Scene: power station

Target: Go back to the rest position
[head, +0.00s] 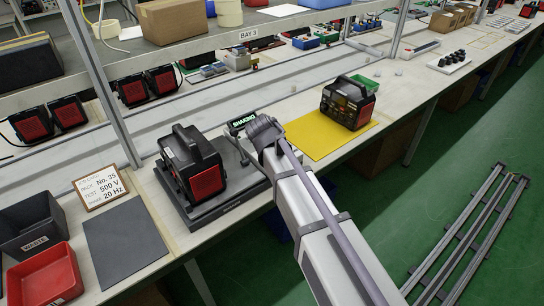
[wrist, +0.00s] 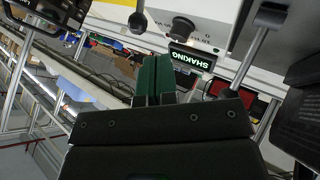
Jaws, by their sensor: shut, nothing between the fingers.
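My gripper shows in the wrist view (wrist: 154,78) with its two green fingers side by side and shut, nothing between them. In the head view my arm reaches from the lower right to the bench, and its end hides the fingers. The wrist is close to a small display with green-lit letters reading "SHAKING" (head: 243,119). The display also shows upside down in the wrist view (wrist: 192,58), right of the fingers, near a white panel (wrist: 222,22) with black knobs. A black unit with a red face (head: 208,182) stands on a dark grey platform (head: 222,206) left of my arm.
A similar unit (head: 348,103) stands on a yellow mat (head: 318,140) right of my arm. A card (head: 100,187) reads No. 35, 500 V, 20 Hz. A grey mat (head: 125,240), WASTE bin (head: 32,225) and red tray (head: 45,275) lie left. Shelf posts rise behind.

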